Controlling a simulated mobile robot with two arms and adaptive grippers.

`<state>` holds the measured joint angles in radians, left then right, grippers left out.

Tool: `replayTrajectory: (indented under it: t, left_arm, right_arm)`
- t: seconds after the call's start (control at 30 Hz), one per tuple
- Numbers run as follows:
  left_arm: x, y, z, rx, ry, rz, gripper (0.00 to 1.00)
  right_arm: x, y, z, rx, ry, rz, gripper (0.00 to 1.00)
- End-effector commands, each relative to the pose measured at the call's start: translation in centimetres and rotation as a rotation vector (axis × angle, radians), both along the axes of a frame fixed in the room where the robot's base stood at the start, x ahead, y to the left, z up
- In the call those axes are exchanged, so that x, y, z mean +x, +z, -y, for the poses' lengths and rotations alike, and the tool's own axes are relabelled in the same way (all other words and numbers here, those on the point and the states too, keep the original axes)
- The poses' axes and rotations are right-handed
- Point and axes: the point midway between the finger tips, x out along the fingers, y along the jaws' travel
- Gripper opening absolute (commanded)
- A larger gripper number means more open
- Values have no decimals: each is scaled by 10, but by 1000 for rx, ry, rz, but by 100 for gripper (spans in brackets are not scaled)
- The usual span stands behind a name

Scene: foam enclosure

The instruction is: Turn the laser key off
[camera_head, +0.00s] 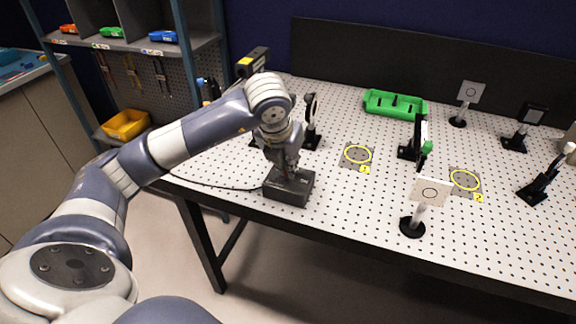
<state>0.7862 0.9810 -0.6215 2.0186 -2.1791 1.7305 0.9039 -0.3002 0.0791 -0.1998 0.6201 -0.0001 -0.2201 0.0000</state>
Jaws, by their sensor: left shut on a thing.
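A dark grey box (289,190) with a black cable stands near the front left edge of the table; it looks like the laser's key box. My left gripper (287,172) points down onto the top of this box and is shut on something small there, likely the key. The fingers hide the key, so I cannot see which way it is turned. A dark laser-like unit with a yellow label (252,62) stands at the back left of the table, partly behind my arm. My right gripper is not in view.
The perforated table (330,215) carries a green tray (395,104), a white target card (430,191) at the front, a back card (470,92) and several black optic mounts. Two yellow-ringed marks (357,154) (465,180) lie bare. Shelves with coloured bins stand at the left.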

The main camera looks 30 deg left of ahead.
Motion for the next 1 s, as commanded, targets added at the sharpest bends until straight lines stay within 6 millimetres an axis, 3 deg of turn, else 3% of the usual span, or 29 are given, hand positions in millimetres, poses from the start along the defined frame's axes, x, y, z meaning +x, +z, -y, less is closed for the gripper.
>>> replayTrajectory:
  t: [0.6,0.63,0.7,1.0]
  left_arm:
    - [1,2,0,0,41,5,0]
    - [1,2,-1,0,41,5,14]
    - [1,2,0,1,40,5,28]
    - [0,1,0,1,38,1,28]
  right_arm:
    - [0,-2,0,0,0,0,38]
    - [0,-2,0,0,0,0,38]
    - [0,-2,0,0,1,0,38]
    - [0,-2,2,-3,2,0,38]
